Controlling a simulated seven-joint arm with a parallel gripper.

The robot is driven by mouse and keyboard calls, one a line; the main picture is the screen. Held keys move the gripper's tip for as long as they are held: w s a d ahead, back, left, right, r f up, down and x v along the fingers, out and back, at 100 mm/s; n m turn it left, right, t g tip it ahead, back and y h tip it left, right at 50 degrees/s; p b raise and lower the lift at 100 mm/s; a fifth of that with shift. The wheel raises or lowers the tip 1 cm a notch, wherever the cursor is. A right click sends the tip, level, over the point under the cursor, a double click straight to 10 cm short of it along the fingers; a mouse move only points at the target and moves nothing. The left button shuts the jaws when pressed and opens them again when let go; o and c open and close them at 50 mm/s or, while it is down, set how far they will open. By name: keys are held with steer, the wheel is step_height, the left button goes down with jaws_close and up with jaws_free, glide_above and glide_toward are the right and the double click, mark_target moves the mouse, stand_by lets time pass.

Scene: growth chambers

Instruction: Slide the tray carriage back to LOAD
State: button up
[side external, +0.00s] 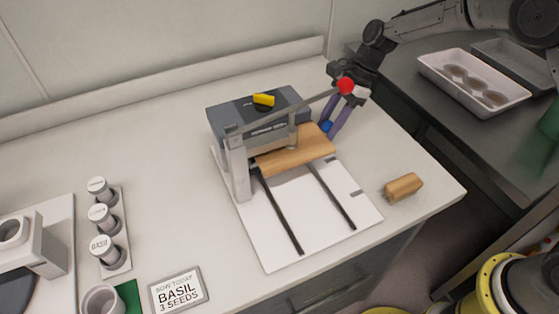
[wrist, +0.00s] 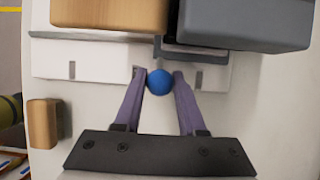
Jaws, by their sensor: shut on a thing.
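The tray carriage (side external: 312,149) is a flat wooden board across two dark rails on a white base plate (side external: 285,232). It sits at the rear of the rails, partly under the grey upright frame. It also shows at the top of the wrist view (wrist: 110,14). A blue ball knob (wrist: 160,82) is beside the carriage; its join to the carriage is hidden. My gripper (wrist: 158,80) is shut on this knob, one purple finger on each side. In the side view my gripper (side external: 334,126) reaches down at the carriage's right end. No LOAD label is readable.
A grey lever with a red ball (side external: 346,86) passes close to my gripper. A dark grey housing (side external: 255,115) with a yellow knob (side external: 263,99) stands behind the frame. A loose wooden block (side external: 403,186) lies right of the plate. The front rails are clear.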

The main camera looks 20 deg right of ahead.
steer(key=shift+s+f, duration=0.15)
steer(key=shift+s, duration=4.45)
steer(key=shift+o, duration=0.6)
steer(key=shift+s, duration=1.1)
steer(key=shift+c, duration=0.6)
steer(key=shift+s+r, duration=0.15)
steer(key=shift+s, duration=0.7)
steer(key=shift+s+r, duration=0.15)
steer(key=shift+s, duration=0.65)
glide_above(375, 212)
steer(key=o, duration=0.9)
steer(key=shift+f, duration=0.1)
step_height(375, 212, up, 8)
